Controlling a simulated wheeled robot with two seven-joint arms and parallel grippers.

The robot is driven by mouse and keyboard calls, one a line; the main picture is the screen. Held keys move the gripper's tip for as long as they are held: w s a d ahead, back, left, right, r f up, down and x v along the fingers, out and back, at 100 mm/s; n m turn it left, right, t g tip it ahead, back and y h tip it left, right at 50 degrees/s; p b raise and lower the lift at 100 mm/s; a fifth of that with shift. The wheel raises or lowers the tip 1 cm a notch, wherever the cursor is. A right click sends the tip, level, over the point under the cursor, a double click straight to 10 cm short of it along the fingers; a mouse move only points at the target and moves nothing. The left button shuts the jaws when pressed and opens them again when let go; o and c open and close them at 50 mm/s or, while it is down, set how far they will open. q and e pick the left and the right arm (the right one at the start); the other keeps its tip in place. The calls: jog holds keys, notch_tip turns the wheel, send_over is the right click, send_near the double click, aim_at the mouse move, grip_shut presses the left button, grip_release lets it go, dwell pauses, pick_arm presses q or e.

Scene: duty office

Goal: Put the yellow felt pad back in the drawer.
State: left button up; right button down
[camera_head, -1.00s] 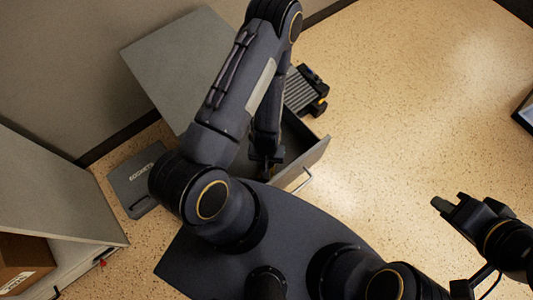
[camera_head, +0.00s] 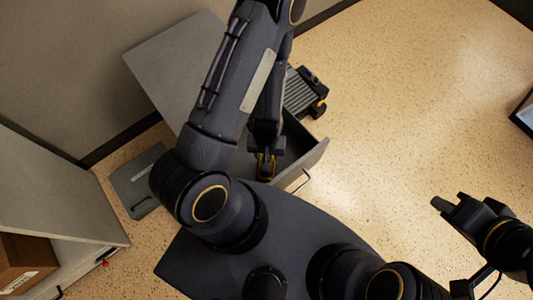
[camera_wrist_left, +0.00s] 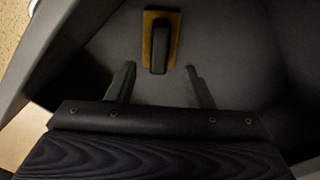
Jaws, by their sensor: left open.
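The yellow felt pad (camera_wrist_left: 147,38) lies on the floor of the open grey drawer (camera_wrist_left: 240,45) in the left wrist view, with a dark raised block along its middle. A bit of its yellow (camera_head: 265,170) shows in the head view, just below my left gripper (camera_head: 265,148). In the left wrist view my left gripper (camera_wrist_left: 161,86) has its two fingers spread with nothing between them. The pad lies beyond the fingertips, apart from them. My right gripper (camera_head: 441,204) is over bare floor, far from the drawer; its jaw gap cannot be made out.
The grey cabinet (camera_head: 165,60) stands against the wall, its drawer front (camera_head: 316,158) pulled out. A ridged dark device (camera_head: 302,92) is beside it. A flat grey case (camera_head: 132,182) lies on the floor at left, near a desk (camera_head: 50,205). The floor at right is largely clear.

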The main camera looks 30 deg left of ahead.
pick_arm(q)
jog(key=w+d+r+t+h, duration=0.1)
jog(key=w+r+h, duration=0.1)
jog(key=r, duration=0.9)
jog(key=w+d+r+t+h, duration=0.1)
jog(key=w+r+t+h, duration=0.1)
jog(key=r, duration=0.9)
jog(key=s+a+r+m+t, duration=0.2)
jog(key=s+a+r+m, duration=0.1)
jog(key=s+r, duration=0.7)
notch_tip(320, 180, up, 5)
jog(key=shift+s+a+f+t+p, duration=0.2)
jog(key=shift+a+t+p, duration=0.1)
jog(key=shift+a, duration=0.35)
